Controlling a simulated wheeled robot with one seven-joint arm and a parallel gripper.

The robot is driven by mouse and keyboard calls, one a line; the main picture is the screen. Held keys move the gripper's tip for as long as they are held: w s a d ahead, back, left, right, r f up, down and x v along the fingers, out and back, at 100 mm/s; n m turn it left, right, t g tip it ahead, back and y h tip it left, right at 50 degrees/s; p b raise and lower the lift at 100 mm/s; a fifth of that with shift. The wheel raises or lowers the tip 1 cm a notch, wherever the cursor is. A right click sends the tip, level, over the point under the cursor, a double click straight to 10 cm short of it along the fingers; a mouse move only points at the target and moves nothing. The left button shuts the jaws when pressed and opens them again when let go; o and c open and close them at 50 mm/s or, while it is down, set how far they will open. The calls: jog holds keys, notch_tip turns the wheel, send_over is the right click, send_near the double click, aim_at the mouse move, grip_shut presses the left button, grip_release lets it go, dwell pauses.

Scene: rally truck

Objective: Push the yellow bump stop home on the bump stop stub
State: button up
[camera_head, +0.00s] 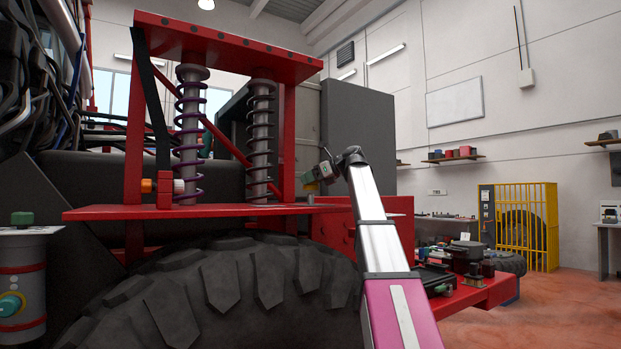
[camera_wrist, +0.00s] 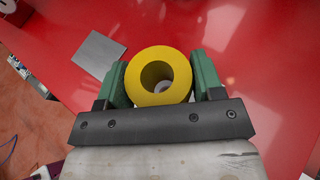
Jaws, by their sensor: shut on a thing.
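The yellow bump stop (camera_wrist: 143,93) is a thick ring with a round hole. In the wrist view it sits between the two green fingers of my gripper (camera_wrist: 160,84), which is shut on it. Through its hole I see a pale grey round end, perhaps the bump stop stub (camera_wrist: 163,87); the rest of it is hidden. I cannot tell how deep the stub is in the ring.
The red shelf (camera_head: 200,211) runs over the big tyre (camera_head: 230,285). Two coil-spring shocks (camera_head: 188,135) and red posts stand left of my gripper. A flat grey plate (camera_wrist: 99,54) lies on the red surface. The air to the right is free.

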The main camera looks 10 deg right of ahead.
jog(key=shift+f, duration=2.4)
dwell(0.4)
jog(key=o, duration=1.1)
jog(key=shift+d, duration=0.1)
jog(key=v, duration=1)
jog(key=shift+s+d+r, duration=0.15)
jog(key=shift+s+d, duration=0.05)
jog(key=shift+s, duration=0.05)
jog(key=shift+d, duration=0.1)
